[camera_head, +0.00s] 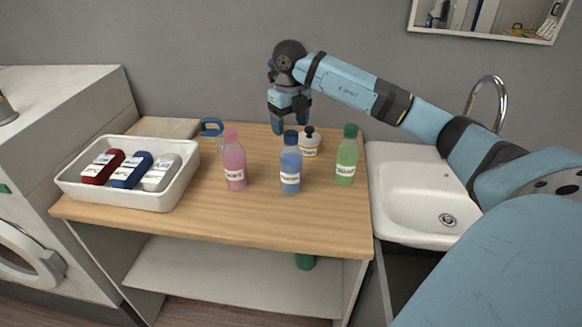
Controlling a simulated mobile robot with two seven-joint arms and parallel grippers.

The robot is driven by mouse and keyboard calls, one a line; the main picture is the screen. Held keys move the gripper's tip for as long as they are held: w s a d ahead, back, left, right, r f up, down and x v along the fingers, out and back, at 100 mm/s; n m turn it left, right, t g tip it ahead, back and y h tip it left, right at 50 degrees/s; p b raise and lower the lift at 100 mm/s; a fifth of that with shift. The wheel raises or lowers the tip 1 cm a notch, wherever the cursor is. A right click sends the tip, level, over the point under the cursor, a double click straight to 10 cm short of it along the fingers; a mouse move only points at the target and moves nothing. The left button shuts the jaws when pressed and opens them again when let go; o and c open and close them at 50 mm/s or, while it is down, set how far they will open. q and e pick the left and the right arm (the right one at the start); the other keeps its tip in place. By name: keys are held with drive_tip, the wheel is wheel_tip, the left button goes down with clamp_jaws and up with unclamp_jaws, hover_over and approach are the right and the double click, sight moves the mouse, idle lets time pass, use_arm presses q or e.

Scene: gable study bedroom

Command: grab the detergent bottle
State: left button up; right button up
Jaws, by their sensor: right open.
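Several bottles stand upright on the wooden tabletop (200,222): a pink one (234,162), a blue one (290,164) and a green one (346,158). A short white bottle with a black top (310,145) stands behind the blue and green ones. The labels are too small to read, so I cannot tell which bottle is the detergent. My right gripper (290,122) points down over the back of the table, behind the blue bottle. It is open, with nothing seen between its fingers. My left gripper is out of view.
A white tray (118,194) at the left holds a red, a blue and a white bottle lying down. A blue-handled object (212,127) is behind the pink bottle. A white sink (415,200) with a tall faucet (488,95) adjoins the right. The tabletop's front strip is clear.

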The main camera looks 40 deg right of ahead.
sight(291, 133)
wheel_tip(291, 133, down, 5)
drive_tip(key=shift+d+r+p, duration=0.15)
drive_tip(key=shift+r+p, duration=0.05)
drive_tip(key=shift+p, duration=0.1)
drive_tip(key=shift+f, duration=0.2)
drive_tip(key=c, duration=1.2)
clamp_jaws()
drive_tip(key=shift+r, duration=0.1)
